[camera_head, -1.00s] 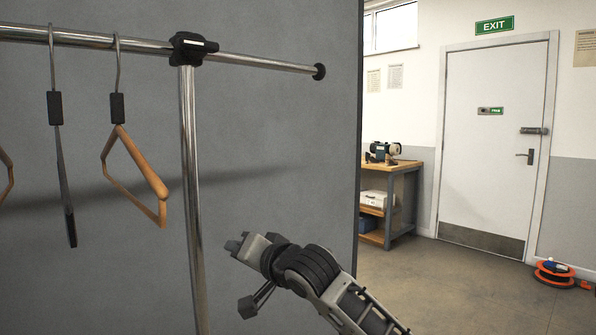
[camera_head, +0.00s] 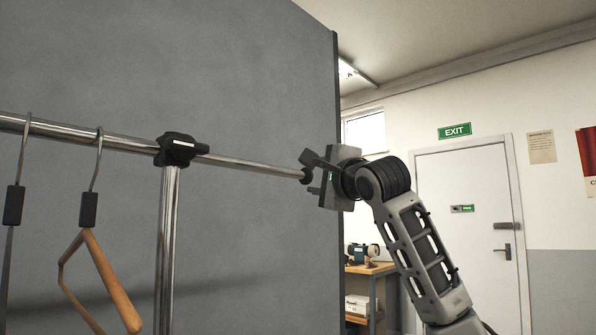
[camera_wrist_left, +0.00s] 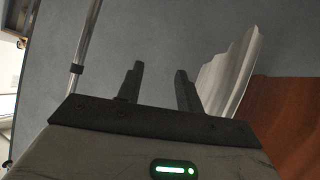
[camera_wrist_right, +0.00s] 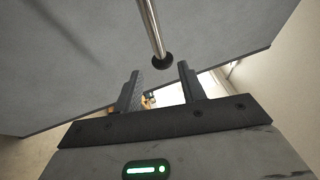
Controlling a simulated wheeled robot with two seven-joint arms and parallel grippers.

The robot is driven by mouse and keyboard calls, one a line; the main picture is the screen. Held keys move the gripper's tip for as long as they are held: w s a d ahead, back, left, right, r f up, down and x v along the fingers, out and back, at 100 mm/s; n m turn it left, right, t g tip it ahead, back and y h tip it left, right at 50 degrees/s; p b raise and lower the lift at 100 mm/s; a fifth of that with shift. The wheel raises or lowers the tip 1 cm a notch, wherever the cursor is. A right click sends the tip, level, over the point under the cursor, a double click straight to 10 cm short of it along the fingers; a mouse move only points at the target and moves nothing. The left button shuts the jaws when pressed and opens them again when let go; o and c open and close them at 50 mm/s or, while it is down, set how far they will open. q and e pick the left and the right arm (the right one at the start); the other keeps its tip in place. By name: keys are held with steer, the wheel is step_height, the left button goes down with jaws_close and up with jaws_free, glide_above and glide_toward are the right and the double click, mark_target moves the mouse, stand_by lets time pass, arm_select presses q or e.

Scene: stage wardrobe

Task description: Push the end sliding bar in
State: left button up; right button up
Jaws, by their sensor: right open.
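The end sliding bar (camera_head: 250,164) is a thin chrome tube sticking out to the right of a black clamp (camera_head: 174,149) on the rack's upright. It ends in a dark round cap, which shows in the right wrist view (camera_wrist_right: 162,60) just past the fingertips, roughly centred between them. My right gripper (camera_head: 311,174) is open at the bar's capped end, one finger above and one below in the head view. I cannot tell whether it touches the cap. My left gripper (camera_wrist_left: 158,70) is open and empty in the left wrist view and is not in the head view.
Hangers (camera_head: 95,260) hang from the rail left of the clamp. A grey partition (camera_head: 240,70) stands close behind the rack. A workbench (camera_head: 370,270) and an exit door (camera_head: 470,230) are at the right. The left wrist view shows pale fabric (camera_wrist_left: 225,75) beside that gripper.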

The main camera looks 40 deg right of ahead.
mark_target(300, 175)
steer(key=p+x, duration=0.3)
steer(key=x, duration=0.6)
steer(key=shift+w, duration=0.4)
steer(key=shift+c, duration=0.3)
jaws_close()
